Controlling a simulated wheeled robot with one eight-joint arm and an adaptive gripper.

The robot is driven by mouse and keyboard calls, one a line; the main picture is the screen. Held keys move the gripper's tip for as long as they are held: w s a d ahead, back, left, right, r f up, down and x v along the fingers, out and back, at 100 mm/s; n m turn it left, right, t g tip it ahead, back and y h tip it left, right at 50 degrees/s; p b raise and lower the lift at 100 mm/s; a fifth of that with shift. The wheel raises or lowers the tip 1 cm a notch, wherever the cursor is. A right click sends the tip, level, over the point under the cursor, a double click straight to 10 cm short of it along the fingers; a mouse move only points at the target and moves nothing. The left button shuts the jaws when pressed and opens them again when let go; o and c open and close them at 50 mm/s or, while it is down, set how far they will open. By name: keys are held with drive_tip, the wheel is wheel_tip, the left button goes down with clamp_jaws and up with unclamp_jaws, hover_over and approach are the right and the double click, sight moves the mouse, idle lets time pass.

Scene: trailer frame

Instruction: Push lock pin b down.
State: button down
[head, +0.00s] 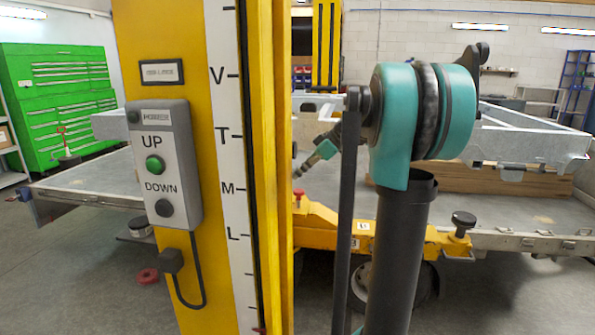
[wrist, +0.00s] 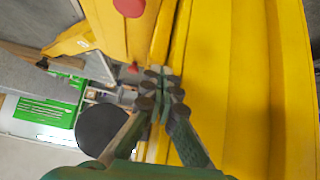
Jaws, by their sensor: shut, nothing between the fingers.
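A small red-topped pin (head: 298,194) stands on the yellow lift arm in the head view, just right of the yellow post. In the wrist view a larger red cap (wrist: 129,7) shows at the top edge, and a smaller red knob (wrist: 133,68) sits beyond the fingertips. I cannot read which one is lock pin b. My gripper (head: 297,174) is shut and empty, pointing down and left beside the post, just above the red-topped pin in the picture. In the wrist view its fingertips (wrist: 163,92) meet in front of yellow metal. Contact with a pin is not visible.
The yellow post (head: 265,180) stands close on the left, with an UP/DOWN control box (head: 160,165). The yellow lift arm (head: 400,235) carries a black pad (head: 463,220). The grey trailer frame (head: 530,145) lies behind. A black disc (wrist: 102,130) is close to my fingers.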

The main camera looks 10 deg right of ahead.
sight(299, 195)
wheel_tip(299, 195, down, 6)
drive_tip(key=a, duration=0.1)
drive_tip(key=shift+w+a+f, duration=0.25)
drive_tip(key=shift+a, duration=0.1)
drive_tip(key=shift+a, duration=0.1)
drive_tip(key=shift+f, duration=1.8)
drive_tip(key=shift+r, duration=0.1)
